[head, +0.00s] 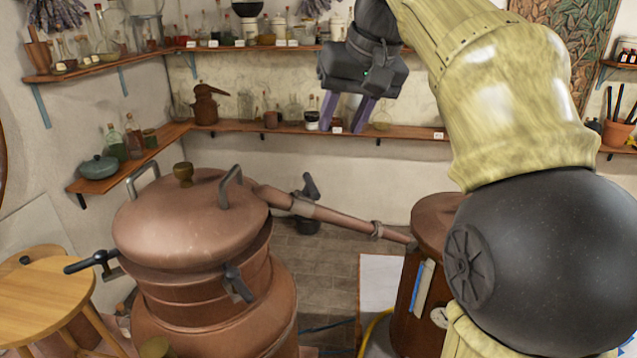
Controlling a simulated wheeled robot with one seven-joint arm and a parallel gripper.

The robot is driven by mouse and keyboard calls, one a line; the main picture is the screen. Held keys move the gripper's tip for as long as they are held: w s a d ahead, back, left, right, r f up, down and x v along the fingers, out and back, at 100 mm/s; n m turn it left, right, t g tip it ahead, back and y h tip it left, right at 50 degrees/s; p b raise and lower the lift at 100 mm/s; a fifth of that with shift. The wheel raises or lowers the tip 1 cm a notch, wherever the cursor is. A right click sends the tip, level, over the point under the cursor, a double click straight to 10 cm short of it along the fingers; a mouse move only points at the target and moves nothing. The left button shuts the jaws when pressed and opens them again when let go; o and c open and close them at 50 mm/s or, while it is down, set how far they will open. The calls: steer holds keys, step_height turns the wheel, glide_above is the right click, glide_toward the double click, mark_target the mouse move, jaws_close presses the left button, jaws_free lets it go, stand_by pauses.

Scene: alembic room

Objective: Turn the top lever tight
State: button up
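A copper still (195,235) with a domed lid stands at the lower left. Three dark clamp levers show around its lid: a far one (309,187) sticking up behind the copper pipe, a left one (90,262) pointing outward, and a front one (238,284) lying against the side. The far one is highest in the picture; its lower part is partly hidden by the pipe. My gripper (342,129) is up at the top centre, its two purple fingers pointing down, apart and empty. It is above and right of the far lever, not touching it.
The copper pipe (335,217) runs from the lid to a second copper vessel (432,215) at right, partly behind my arm. Wall shelves (410,132) with bottles line the back. A round wooden table (40,292) stands at left.

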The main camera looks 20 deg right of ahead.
mark_target(316, 189)
steer(key=p+x, duration=0.1)
steer(key=x, duration=0.7)
steer(key=p+x, duration=0.2)
steer(key=x, duration=0.6)
steer(key=shift+w+d+f, duration=0.15)
steer(key=shift+d, duration=0.05)
steer(key=shift+c, duration=0.5)
jaws_close()
